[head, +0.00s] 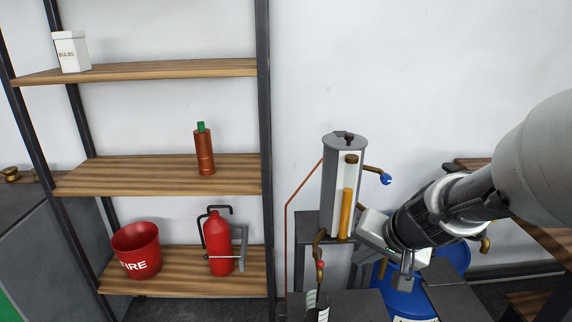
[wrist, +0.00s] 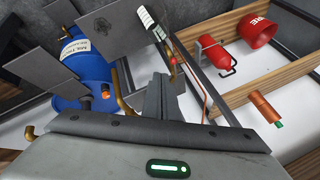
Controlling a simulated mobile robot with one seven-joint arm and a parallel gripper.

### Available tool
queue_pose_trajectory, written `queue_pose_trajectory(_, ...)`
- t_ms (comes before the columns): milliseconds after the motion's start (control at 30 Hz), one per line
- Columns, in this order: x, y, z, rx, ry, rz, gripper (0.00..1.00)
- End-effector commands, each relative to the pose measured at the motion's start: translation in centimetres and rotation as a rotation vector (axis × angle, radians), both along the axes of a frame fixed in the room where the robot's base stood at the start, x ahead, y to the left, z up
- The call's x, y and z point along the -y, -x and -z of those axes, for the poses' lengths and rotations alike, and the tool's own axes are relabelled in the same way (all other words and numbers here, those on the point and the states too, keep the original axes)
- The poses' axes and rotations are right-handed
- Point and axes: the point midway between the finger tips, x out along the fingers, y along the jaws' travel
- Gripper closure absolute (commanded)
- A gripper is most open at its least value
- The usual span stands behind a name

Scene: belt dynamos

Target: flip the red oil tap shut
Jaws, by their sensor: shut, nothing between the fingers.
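The oil tank (head: 343,185) is a grey upright cylinder with an amber sight glass, standing near the wall in the head view. A brass pipe comes down from its base, and the small red oil tap (head: 320,265) sits on it. The red tap also shows in the wrist view (wrist: 173,61), close beyond my fingertips and slightly to their right. My gripper (wrist: 160,80) is shut and empty. In the head view its pale body is right of the tap, and its fingertips are hard to make out. I cannot tell whether they touch the tap.
A blue drum-shaped machine (head: 405,300) stands below my arm, with dark grey plates (head: 355,305) around it. A blue-handled tap (head: 386,179) sticks out right of the tank. A thin copper pipe (head: 287,230) runs left of the tank. Wooden shelves (head: 155,70) stand at left.

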Motion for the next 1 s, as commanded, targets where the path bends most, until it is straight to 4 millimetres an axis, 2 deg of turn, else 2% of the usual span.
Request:
queue_pose_trajectory(33, 0.4, -0.3, 1.2, -0.003, -0.003, 0.017, 1.00)
queue_pose_trajectory(100, 0.8, -0.5, 1.6, -0.003, -0.004, 0.032, 1.00)
queue_pose_trajectory(433, 0.9, -0.6, 1.6, -0.002, -0.004, 0.036, 1.00)
queue_pose_trajectory(567, 0.8, -0.8, 2.2, -0.004, -0.004, 0.034, 1.00)
queue_pose_trajectory(667, 0.6, -1.4, 3.3, -0.005, -0.005, 0.034, 1.00)
queue_pose_trajectory(1000, -0.6, -5.1, 9.4, -0.006, -0.004, 0.034, 1.00)
